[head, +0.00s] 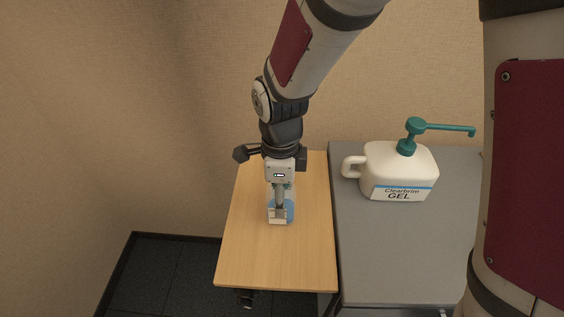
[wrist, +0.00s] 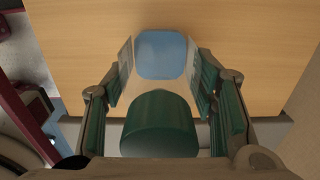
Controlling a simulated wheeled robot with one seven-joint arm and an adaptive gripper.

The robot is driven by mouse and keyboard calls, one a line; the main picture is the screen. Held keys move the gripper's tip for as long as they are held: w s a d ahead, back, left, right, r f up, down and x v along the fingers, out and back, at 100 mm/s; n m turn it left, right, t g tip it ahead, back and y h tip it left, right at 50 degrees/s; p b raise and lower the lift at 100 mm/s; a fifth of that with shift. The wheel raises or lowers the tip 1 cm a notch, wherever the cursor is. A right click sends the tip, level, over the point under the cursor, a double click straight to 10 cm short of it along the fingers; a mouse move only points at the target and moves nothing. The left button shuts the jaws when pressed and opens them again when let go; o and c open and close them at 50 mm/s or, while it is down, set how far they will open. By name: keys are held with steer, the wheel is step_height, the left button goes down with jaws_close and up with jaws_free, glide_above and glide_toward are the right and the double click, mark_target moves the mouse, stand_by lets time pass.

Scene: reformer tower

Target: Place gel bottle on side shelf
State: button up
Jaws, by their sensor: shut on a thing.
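A small bottle with a green cap (wrist: 158,125) and a blue lower part (wrist: 162,54) is between the fingers of my gripper (wrist: 160,85). My gripper is shut on it from above. In the head view, my gripper (head: 279,205) covers most of the bottle, and its blue part (head: 289,211) shows at the fingertips. The bottle is over the wooden side shelf (head: 249,250) and looks upright. I cannot tell whether its base touches the wood. A large white jug (head: 395,166) labelled "Clearbrim GEL", with a teal pump, stands on the grey top to the right.
The grey top (head: 395,255) adjoins the shelf's right side, and its front is clear. The shelf's near part is bare. A wall stands behind, and dark floor (head: 170,275) lies at the lower left.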

steer(key=shift+f, duration=0.25)
steer(key=o, duration=1.2)
steer(key=shift+f, duration=0.1)
steer(key=shift+c, duration=0.2)
step_height(320, 180, up, 12)
steer(key=shift+f+p, duration=0.15)
steer(key=shift+p, duration=1.1)
steer(key=shift+d+r, duration=0.15)
steer(key=shift+r, duration=0.3)
steer(key=s+d+r+n+t, duration=0.1)
steer(key=s+d+r+n, duration=0.35)
steer(key=d, duration=0.25)
steer(key=s+d+r+n, duration=0.4)
steer(key=d+n, duration=0.1)
steer(key=d, duration=0.1)
steer(key=s+d+n+t, duration=0.1)
steer(key=s+d+n, duration=0.6)
steer(key=s+n, duration=0.2)
steer(key=shift+s+r, duration=0.15)
steer(key=shift+s, duration=0.8)
